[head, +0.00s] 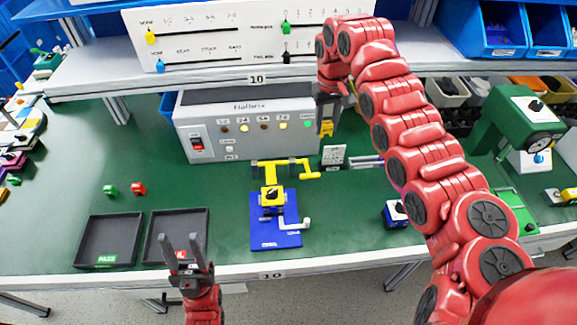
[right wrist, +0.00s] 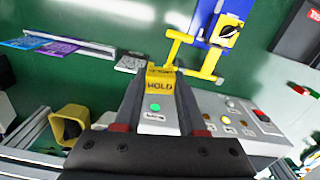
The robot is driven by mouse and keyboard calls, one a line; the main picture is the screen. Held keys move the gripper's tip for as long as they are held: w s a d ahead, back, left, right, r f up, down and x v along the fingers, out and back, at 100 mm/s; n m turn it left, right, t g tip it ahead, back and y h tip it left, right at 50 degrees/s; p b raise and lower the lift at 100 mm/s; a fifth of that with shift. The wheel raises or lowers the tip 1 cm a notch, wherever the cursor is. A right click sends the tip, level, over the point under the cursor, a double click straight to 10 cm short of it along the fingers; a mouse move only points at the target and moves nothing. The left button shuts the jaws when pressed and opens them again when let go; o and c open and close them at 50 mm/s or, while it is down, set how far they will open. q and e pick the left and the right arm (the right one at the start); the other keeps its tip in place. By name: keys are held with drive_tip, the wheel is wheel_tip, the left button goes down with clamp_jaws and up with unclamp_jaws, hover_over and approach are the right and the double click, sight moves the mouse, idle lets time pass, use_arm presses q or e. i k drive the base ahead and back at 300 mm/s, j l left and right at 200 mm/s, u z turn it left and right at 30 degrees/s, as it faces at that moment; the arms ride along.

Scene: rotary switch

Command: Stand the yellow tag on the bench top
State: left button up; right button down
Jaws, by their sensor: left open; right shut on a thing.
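The yellow tag (head: 327,128), lettered HOLD in the right wrist view (right wrist: 159,86), is between the fingers of my right gripper (right wrist: 159,98). In the head view my right gripper (head: 329,106) reaches down beside the right end of the grey box, with the tag below it. The tag is over the green bench top (head: 350,205); I cannot tell whether its lower edge touches. My left gripper (head: 180,241) is open and empty above the front edge, by the right black tray.
The grey box (head: 245,147) with lamps and a red switch is beside the tag. A yellow clamp on a blue base (head: 275,238) stands in front. A small white panel (head: 333,155) is near. Two black trays (head: 108,241) lie front left. A shelf (head: 190,88) overhangs the back.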

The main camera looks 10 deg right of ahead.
sight(168, 191)
drive_tip(key=u, duration=1.65)
drive_tip(key=l+u, duration=0.25)
drive_tip(key=l, duration=0.4)
drive_tip(key=k+l+u, duration=0.2)
drive_tip(key=l, duration=0.45)
drive_tip(key=l+u, duration=0.25)
drive_tip(key=l, duration=0.4)
